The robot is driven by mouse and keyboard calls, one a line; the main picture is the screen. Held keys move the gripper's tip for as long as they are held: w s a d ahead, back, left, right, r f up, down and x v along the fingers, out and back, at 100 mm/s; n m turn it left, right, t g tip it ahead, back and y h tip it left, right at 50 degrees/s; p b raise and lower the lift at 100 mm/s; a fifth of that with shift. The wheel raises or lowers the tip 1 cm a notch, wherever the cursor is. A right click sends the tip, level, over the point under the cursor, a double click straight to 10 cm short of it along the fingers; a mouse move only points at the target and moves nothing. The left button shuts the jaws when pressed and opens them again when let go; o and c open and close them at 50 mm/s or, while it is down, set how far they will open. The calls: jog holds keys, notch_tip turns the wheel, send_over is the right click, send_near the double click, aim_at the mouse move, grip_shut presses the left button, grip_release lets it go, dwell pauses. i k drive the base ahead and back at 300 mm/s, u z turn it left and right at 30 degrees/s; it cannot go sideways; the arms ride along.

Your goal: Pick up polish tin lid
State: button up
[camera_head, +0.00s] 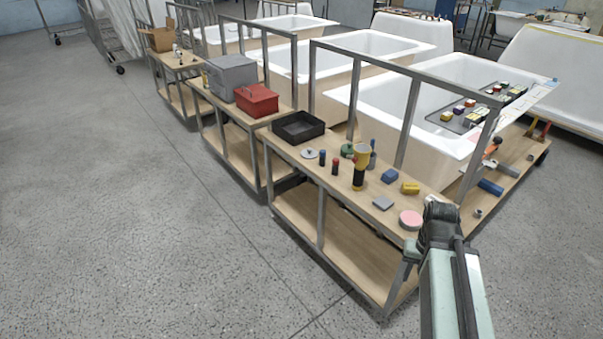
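Several small items stand on the wooden top of a metal-framed cart (342,196). I cannot tell for sure which is the polish tin lid. A flat round pink disc (410,219) lies near the cart's front right end. A flat grey disc (309,153) with a darker centre lies farther left, and a green round item (347,150) sits behind the bottles. My gripper (436,203) is at the right end of the cart, just right of the pink disc in the picture. Its fingers are too small and dark to show whether they are open.
A yellow-topped black flashlight (360,167), blue block (389,176), yellow block (410,188) and grey block (383,203) stand nearby. A metal rail (405,70) rises behind them. A black tray (298,126) sits left. The floor in front is clear.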

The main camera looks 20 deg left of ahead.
aim_at(308, 153)
jog(key=u, duration=1.05)
jog(key=i, duration=1.8)
jog(key=u, duration=0.65)
jog(key=i, duration=0.8)
jog(key=u, duration=0.1)
